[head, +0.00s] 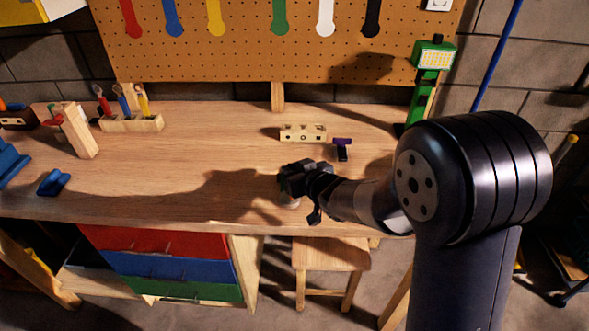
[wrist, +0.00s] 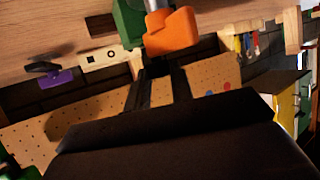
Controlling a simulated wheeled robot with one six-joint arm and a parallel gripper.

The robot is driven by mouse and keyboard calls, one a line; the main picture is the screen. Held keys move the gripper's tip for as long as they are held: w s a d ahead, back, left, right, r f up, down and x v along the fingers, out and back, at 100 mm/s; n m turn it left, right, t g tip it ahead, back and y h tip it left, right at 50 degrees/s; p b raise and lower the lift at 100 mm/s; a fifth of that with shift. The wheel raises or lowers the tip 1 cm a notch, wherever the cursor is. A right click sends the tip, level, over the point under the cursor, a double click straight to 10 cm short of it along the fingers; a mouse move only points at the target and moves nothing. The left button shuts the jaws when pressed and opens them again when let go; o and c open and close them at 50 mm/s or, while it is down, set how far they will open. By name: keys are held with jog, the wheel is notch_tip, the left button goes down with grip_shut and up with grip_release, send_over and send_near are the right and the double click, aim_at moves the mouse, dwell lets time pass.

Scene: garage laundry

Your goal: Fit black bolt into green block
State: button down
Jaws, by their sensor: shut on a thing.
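My gripper (head: 297,182) is low over the front middle of the workbench, pointing down. In the head view a small pale part (head: 292,203) shows just under the gripper.
Behind the gripper are a pale wooden block with holes (head: 303,133) and a purple-topped dark piece (head: 342,147). A wooden tool rack (head: 132,123), a leaning wooden piece (head: 80,133) and a blue piece (head: 53,183) are left. A green lamp (head: 432,58) stands right. The bench's middle-left is clear.

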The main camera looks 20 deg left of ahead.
jog(key=shift+f, duration=0.15)
jog(key=shift+f+b, duration=0.75)
jog(key=shift+b, duration=0.1)
jog(key=shift+f, duration=0.1)
jog(key=c, duration=1.1)
grip_release()
jog(key=shift+c, duration=0.2)
jog(key=v, duration=1.1)
jog(key=shift+a+f, duration=0.1)
jog(key=shift+a, duration=0.05)
